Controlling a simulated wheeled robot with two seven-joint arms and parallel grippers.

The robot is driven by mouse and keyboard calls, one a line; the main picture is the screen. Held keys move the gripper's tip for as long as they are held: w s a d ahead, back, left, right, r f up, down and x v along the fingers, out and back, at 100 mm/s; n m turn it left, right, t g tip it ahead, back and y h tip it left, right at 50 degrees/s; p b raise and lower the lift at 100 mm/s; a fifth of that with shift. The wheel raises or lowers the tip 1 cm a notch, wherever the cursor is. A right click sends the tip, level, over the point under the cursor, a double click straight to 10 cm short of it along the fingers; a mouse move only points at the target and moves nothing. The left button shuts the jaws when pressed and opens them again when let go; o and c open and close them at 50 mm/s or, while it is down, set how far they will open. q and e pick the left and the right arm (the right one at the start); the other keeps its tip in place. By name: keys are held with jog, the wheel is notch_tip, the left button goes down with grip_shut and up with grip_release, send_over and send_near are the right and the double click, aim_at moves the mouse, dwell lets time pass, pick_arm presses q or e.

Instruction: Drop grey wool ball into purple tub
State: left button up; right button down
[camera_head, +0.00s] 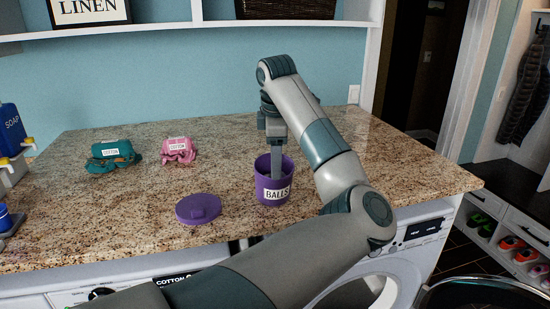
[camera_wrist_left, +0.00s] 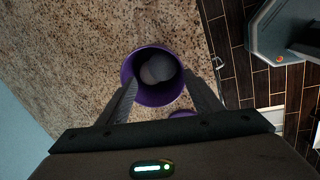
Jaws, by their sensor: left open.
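The purple tub (camera_head: 268,184), labelled BALLS, stands upright and uncovered on the granite counter. In the left wrist view the tub (camera_wrist_left: 153,99) opens toward the camera, and a pale grey wool ball (camera_wrist_left: 158,68) lies inside it. I cannot tell whether a second ball is in there. My left gripper (camera_head: 276,172) points straight down at the tub's mouth, its fingertips at about rim level. In the wrist view its fingers (camera_wrist_left: 162,79) are spread apart with nothing held between them. My right gripper is not in view.
A purple lid (camera_head: 198,208) lies left of the tub. Folded teal cloth (camera_head: 112,156) and pink cloth (camera_head: 178,150), both labelled COTTON, lie farther back. A blue soap dispenser (camera_head: 11,128) stands at the left edge. The counter right of the tub looks clear.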

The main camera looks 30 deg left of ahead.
pick_arm(q)
jog(key=shift+f, duration=0.5)
jog(key=shift+w+a+r+p, duration=0.2)
jog(key=shift+r+p, duration=0.4)
jog(key=shift+p, duration=0.4)
notch_tip(320, 180, up, 2)
jog(key=shift+w+r+b, duration=0.1)
jog(key=shift+w+b, duration=0.05)
jog(key=shift+b, duration=0.95)
jog(key=b+v, duration=0.2)
jog(key=v, duration=0.7)
jog(key=shift+r, duration=0.35)
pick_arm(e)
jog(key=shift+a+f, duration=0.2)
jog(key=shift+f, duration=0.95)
pick_arm(q)
jog(key=shift+f, duration=0.1)
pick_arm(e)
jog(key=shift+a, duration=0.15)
